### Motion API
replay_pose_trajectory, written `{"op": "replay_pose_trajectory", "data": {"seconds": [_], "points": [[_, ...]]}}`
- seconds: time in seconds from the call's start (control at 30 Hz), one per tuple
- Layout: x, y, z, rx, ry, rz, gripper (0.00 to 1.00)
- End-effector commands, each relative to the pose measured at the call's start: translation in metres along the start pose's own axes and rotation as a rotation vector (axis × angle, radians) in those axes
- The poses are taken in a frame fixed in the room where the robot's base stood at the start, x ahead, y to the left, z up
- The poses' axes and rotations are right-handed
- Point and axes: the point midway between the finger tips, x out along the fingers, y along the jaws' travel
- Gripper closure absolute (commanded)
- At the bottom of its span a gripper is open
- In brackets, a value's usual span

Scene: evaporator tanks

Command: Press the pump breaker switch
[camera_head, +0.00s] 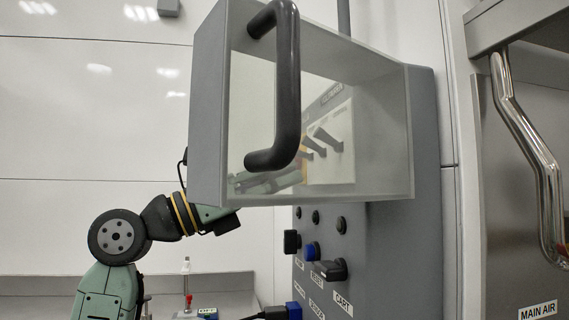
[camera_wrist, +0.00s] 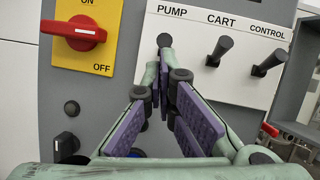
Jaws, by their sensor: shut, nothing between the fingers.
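The pump breaker switch (camera_wrist: 164,41) is a black lever under the PUMP label on a white panel (camera_wrist: 194,82) in the wrist view. Its tip shows just beyond my fingertips, and its lower part is hidden behind them. My gripper (camera_wrist: 164,65) is shut and empty, with its purple-padded fingers pointing at this lever. I cannot tell whether they touch it. The CART lever (camera_wrist: 220,50) and CONTROL lever (camera_wrist: 270,63) stand to the right. In the head view, my gripper (camera_head: 300,178) shows dimly through the clear cover (camera_head: 365,95), near the black levers (camera_head: 327,140).
A red rotary switch (camera_wrist: 75,34) on a yellow plate sits left of the levers. The raised clear cover has a dark handle (camera_head: 286,85) and stands in front of my forearm's end. Knobs and buttons (camera_head: 330,270) line the cabinet below. A steel pipe handle (camera_head: 530,150) is at right.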

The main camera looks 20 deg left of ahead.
Motion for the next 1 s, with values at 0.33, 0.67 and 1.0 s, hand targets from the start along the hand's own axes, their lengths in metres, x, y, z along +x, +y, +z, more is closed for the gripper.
{"op": "replay_pose_trajectory", "data": {"seconds": [0.33, 0.67, 1.0], "points": [[0.0001, -0.0012, 0.0068, 0.01, 0.061, 0.008, 1.0], [0.0001, -0.0014, 0.0076, 0.009, 0.06, 0.008, 1.0], [0.0001, -0.0015, 0.0075, 0.009, 0.06, 0.007, 1.0]]}}
